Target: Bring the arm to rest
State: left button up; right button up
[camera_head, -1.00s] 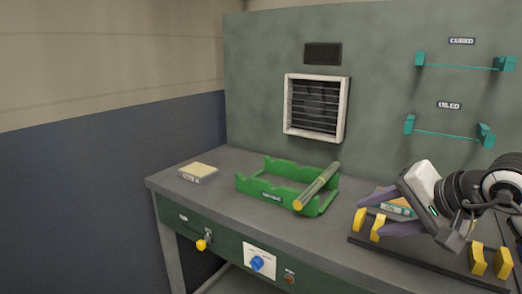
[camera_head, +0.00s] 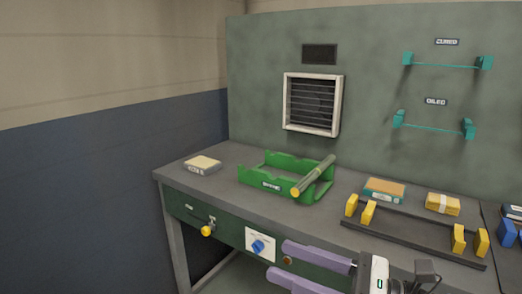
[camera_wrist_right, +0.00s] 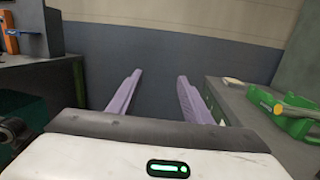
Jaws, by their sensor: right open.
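My right gripper (camera_head: 275,262) is in the lower right of the head view, in front of the bench's front edge. Its two purple fingers point left, are apart and hold nothing. In the right wrist view the same open fingers (camera_wrist_right: 155,98) have only the dark wall and floor space between them. My left gripper is in neither view.
The bench (camera_head: 230,165) carries a green cradle (camera_head: 262,183) with a green rod (camera_head: 318,175) lying across its right end. A black rack with yellow posts (camera_head: 400,230) stands to the right. A yellow knob (camera_head: 207,230) and a blue knob (camera_head: 257,246) protrude from the front.

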jog(key=d+f+m+t+h, duration=0.55)
jog(key=f+m, duration=0.35)
jog(key=m, duration=0.7)
jog(key=d+f+m+t+h, duration=0.5)
jog(key=f+m, duration=0.4)
jog(key=m, duration=0.8)
jog(key=s+f+m+g+h, duration=0.4)
jog(key=s+f+m+g, duration=0.5)
jog(key=s+f+m, duration=0.5)
jog(key=s+f, duration=0.4)
jog(key=f, duration=0.3)
jog(key=shift+s+f+g, duration=0.2)
jog(key=shift+g, duration=0.15)
jog(key=shift+w+h, duration=0.1)
jog(key=shift+h, duration=0.15)
jog(key=shift+c, duration=0.3)
